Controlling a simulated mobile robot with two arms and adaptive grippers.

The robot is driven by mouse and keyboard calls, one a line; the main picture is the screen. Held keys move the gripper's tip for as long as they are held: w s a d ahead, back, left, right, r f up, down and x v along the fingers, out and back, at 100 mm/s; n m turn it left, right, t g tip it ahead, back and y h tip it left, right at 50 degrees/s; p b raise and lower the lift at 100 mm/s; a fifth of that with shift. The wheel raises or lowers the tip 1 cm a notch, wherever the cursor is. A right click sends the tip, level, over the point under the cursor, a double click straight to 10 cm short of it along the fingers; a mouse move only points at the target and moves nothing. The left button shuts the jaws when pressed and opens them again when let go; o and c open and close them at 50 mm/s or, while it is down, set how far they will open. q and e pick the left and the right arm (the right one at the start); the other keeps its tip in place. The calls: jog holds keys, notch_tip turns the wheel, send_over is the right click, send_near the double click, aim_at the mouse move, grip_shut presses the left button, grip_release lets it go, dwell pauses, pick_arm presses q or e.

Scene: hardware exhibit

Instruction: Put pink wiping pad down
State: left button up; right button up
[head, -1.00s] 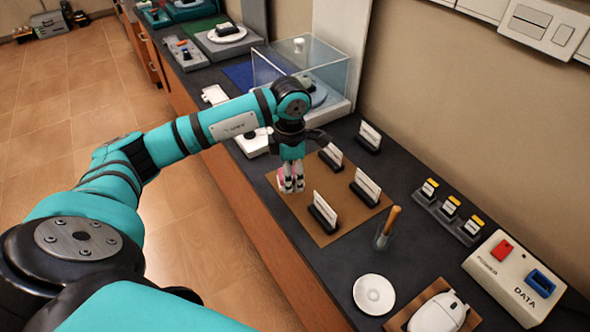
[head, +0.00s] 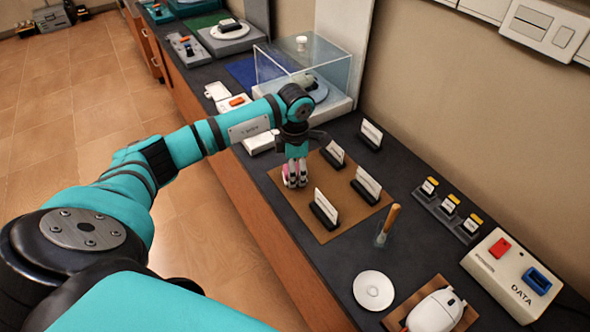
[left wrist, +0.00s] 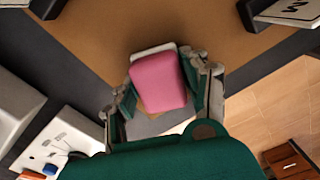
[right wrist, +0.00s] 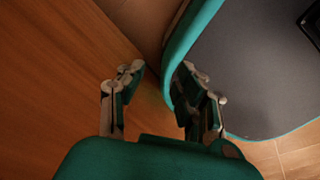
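The pink wiping pad (left wrist: 158,82) sits between the fingers of my left gripper (left wrist: 164,92) in the left wrist view, with a white layer at its far edge. Both fingers appear to press on its sides. In the head view my left gripper (head: 294,180) points down over the near left part of the brown mat (head: 322,236), and only a little pink shows between the fingers. I cannot tell whether the pad touches the mat. My right gripper (right wrist: 160,85) is open and empty, beside a wooden surface in the right wrist view.
Card holders (head: 325,208) stand on and beside the mat, close to my left gripper. A glass case (head: 305,75) is behind it.

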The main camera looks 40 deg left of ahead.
pick_arm(q)
jog(key=o, duration=0.5)
jog(key=shift+c, duration=0.2)
jog(key=shift+r, duration=0.25)
jog(key=shift+w+r, duration=0.1)
jog(key=shift+r, duration=0.2)
notch_tip(320, 180, up, 11)
jog(key=shift+b, duration=0.4)
jog(key=shift+r, duration=0.1)
